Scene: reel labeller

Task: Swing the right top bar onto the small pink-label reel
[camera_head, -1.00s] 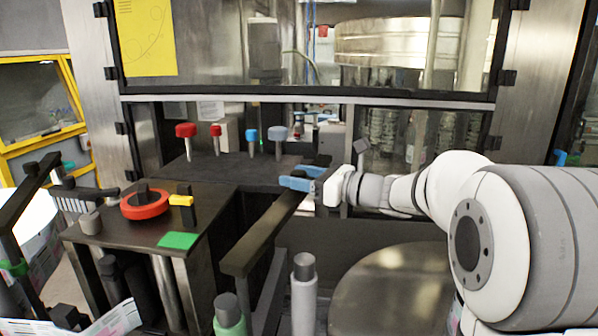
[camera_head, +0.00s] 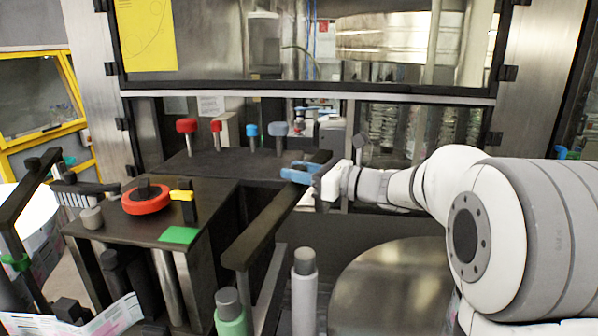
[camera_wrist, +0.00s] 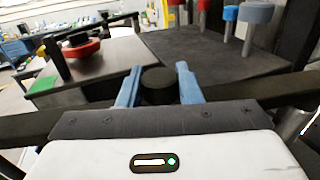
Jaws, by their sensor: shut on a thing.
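The right top bar (camera_head: 262,232) is a long dark flat bar, slanting from the lower middle up to the right in the head view. It also crosses the wrist view (camera_wrist: 24,127), behind and beside my gripper. My gripper (camera_head: 296,172) has blue fingers at the bar's far part. In the wrist view my gripper (camera_wrist: 158,82) is shut on a dark round knob (camera_wrist: 158,88) at the bar, one finger on each side. White sheet with pink print (camera_head: 104,322) shows at the lower left edge. I cannot tell whether it is the small reel's label.
A dark table (camera_head: 130,222) carries a red ring (camera_head: 147,204), a yellow-topped clamp and a green pad (camera_head: 179,235). Red and blue knobs (camera_head: 252,131) stand behind. A green post (camera_head: 230,316) and a pale post (camera_head: 304,296) rise near the front.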

